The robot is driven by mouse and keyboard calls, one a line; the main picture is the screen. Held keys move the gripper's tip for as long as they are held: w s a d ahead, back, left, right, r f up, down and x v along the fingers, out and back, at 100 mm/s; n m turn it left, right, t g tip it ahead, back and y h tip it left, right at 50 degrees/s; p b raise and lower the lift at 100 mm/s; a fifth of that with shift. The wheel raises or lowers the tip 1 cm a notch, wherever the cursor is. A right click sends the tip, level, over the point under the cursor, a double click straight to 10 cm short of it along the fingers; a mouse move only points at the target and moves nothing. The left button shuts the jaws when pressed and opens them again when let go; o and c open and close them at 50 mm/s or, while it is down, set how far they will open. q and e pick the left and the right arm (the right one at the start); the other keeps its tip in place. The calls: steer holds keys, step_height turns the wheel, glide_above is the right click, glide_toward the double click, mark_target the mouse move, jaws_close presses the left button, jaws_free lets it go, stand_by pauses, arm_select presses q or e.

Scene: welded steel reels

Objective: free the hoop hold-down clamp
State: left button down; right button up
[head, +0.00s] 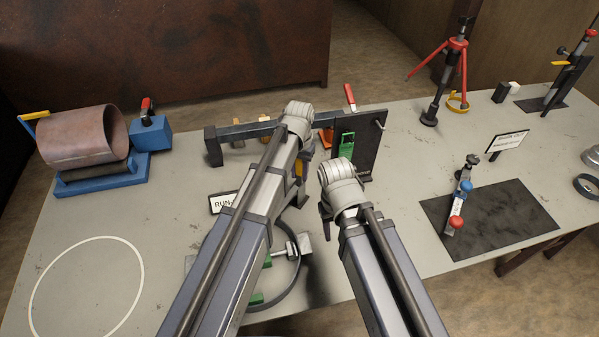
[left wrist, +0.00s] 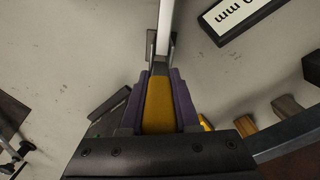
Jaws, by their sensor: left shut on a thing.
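A pale grey bar (left wrist: 165,35) runs on from the handle to the top of the left wrist view. In the head view, my left gripper (head: 299,188) points down behind my left arm and is partly hidden; a bit of yellow shows beside it. A dark hoop (head: 290,290) with green pads lies on the table, largely covered by my left arm. My right gripper (head: 325,215) points down beside it, its fingertips unclear.
A dark frame with a crossbar (head: 235,130) and upright plate (head: 370,145) stands just behind the grippers. A rusty pipe (head: 80,136) on a blue cradle is at left. A dark mat (head: 510,215) with a clamp is at right. The front left table is clear.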

arm_select(q)
steer(key=shift+w+d+g, duration=0.2)
steer(key=shift+w+g, duration=0.2)
steer(key=shift+w, duration=0.05)
steer(key=g, duration=0.1)
steer(key=g+y+b, duration=0.2)
steer(key=shift+w+d+f, duration=0.2)
steer(key=shift+w+d, duration=0.05)
steer(key=shift+w, duration=0.15)
steer(key=c, duration=0.7)
jaws_free()
steer(key=shift+o, duration=0.2)
